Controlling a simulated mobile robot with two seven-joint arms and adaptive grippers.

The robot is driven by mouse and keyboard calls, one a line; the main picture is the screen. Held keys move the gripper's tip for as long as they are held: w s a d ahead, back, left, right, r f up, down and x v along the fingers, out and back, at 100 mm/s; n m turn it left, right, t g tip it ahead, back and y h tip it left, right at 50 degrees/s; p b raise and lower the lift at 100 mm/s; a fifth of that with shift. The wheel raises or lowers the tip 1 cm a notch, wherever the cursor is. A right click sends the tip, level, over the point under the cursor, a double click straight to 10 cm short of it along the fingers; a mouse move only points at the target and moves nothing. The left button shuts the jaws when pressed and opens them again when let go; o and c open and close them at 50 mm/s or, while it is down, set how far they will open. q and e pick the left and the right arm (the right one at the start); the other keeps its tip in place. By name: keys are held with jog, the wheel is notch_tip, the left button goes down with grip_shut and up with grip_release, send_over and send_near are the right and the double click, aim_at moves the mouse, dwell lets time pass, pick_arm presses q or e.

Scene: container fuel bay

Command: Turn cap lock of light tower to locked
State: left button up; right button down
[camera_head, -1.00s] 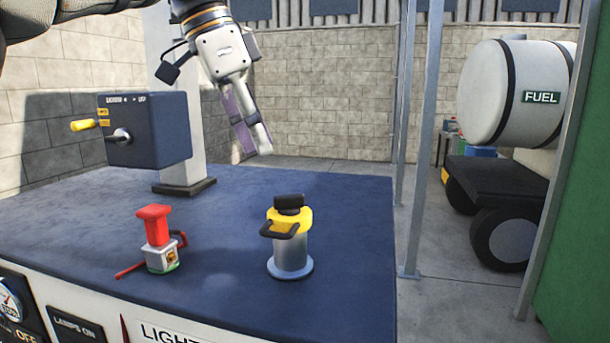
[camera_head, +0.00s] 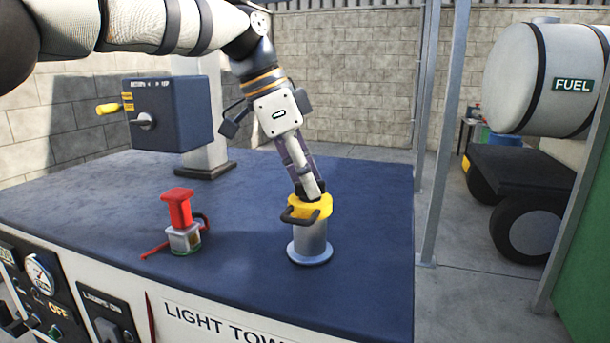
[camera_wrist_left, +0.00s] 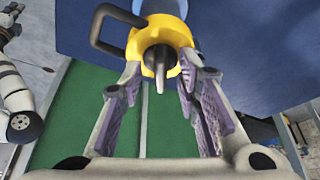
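The light tower's cap lock stands on the blue top of the light tower (camera_head: 80,200). It has a grey post (camera_head: 311,240) with a round foot, a yellow collar (camera_head: 322,206) with a dark looped handle (camera_head: 299,216), and a black cap. My left gripper (camera_head: 311,194) points down at the cap from above and hides most of it. In the left wrist view, the black cap (camera_wrist_left: 160,58) sits between the tips of the open gripper (camera_wrist_left: 159,75), below the yellow collar (camera_wrist_left: 158,32). Whether a finger touches it is unclear. My right gripper is not in view.
A red-topped device (camera_head: 178,208) with a red lever stands left of the post. A dark blue switch box (camera_head: 170,112) with a yellow handle is at the back left by a pale mast (camera_head: 205,130). A fuel tank (camera_head: 535,80) stands beyond the grey posts at right.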

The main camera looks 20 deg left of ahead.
pick_arm(q)
jog(key=shift+c, duration=0.2)
grip_shut()
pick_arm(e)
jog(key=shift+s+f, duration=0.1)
pick_arm(q)
jog(key=shift+w+f+m+g+b, duration=0.2)
jog(key=shift+m+g+b, duration=0.2)
jog(key=shift+m, duration=0.6)
jog(key=m+g, duration=0.1)
jog(key=m, duration=0.1)
jog(key=shift+m+h+b, duration=0.3)
jog(key=shift+b, duration=0.05)
jog(key=shift+r+m, duration=0.1)
jog(key=shift+m, duration=0.5)
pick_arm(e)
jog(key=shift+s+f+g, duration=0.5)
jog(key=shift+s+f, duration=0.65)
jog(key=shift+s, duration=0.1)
pick_arm(q)
jog(key=shift+g, duration=0.4)
